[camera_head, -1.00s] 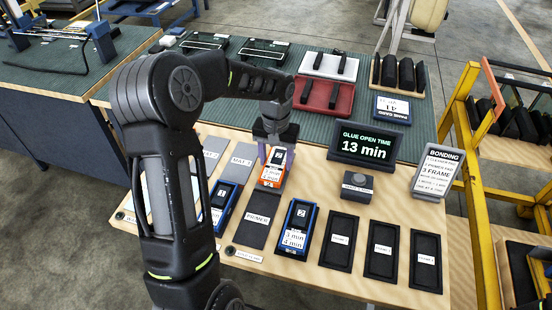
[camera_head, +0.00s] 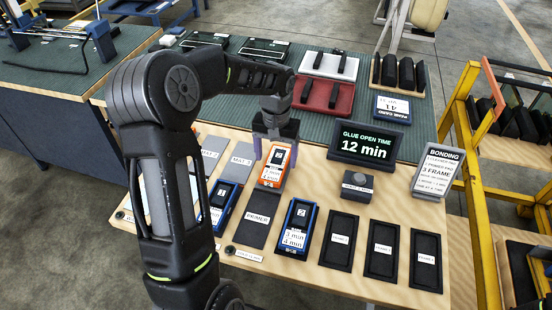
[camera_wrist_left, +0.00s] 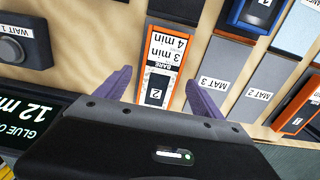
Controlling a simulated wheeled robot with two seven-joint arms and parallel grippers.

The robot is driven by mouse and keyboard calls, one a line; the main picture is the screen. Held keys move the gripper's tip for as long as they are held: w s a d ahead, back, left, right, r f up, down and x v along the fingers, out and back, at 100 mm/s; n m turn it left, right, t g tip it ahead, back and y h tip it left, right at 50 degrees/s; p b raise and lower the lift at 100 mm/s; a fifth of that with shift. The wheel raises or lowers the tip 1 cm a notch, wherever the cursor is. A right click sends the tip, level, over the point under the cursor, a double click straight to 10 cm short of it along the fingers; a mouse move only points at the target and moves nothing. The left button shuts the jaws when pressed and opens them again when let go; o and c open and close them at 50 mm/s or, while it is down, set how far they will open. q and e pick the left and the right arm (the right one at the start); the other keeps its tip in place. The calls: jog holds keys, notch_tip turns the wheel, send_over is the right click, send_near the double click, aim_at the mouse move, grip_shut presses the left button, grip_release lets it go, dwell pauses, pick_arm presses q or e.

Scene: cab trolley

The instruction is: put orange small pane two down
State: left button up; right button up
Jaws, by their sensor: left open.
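The orange small pane two (camera_head: 273,168) is an orange-edged block with a white label reading "BARE 3 min 4 min" and a "2" tag. It lies on the wooden table top (camera_head: 330,188), and it also shows in the wrist view (camera_wrist_left: 158,88). My left gripper (camera_head: 276,150) is open over its far end. In the wrist view the two purple fingers (camera_wrist_left: 160,88) stand on either side of the pane, with gaps between. I cannot tell how far above the table the fingertips are. My right gripper is not in view.
Blue-edged panes (camera_head: 297,228) lie nearby, beside a dark PRIMER mat (camera_head: 257,219). Several black frame trays (camera_head: 382,248) are at the right. Grey MAT 3 (camera_head: 239,161) lies left of the orange pane. The glue timer (camera_head: 366,146) reads 12 min, with a dark box (camera_head: 357,187) before it.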

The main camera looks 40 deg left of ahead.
aim_at(276, 163)
pick_arm(q)
notch_tip(276, 163, up, 11)
jog(key=shift+f, duration=0.15)
